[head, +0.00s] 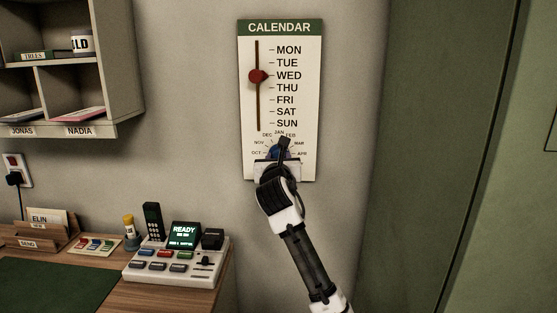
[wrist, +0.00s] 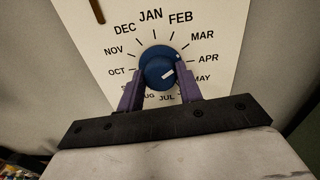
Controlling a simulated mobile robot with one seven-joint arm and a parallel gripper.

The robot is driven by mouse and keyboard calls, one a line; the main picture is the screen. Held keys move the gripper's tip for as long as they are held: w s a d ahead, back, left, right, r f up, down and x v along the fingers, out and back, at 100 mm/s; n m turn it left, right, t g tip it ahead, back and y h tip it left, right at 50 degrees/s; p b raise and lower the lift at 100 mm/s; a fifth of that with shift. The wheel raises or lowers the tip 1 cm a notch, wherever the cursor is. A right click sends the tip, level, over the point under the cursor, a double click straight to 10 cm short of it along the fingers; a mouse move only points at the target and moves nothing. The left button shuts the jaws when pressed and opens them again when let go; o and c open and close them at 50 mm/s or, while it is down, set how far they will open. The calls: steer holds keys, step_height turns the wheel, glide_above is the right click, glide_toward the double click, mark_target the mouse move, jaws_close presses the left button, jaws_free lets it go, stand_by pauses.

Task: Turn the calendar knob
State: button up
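The calendar board (head: 309,100) hangs on the wall with a green header and a list of weekdays. Its blue knob (wrist: 156,70) sits inside a ring of month labels; in the head view my gripper mostly covers it. The lower month labels are partly hidden by the fingers. A red slider (head: 257,76) on the board stands at WED.
A desk (head: 180,296) at the lower left holds a button console (head: 176,262) with a READY screen, a handset and a letter holder (head: 42,232). Wall pigeonholes (head: 125,75) are at the upper left. A green panel (head: 425,150) stands right of the board.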

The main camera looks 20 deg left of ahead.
steer(key=c, duration=0.3)
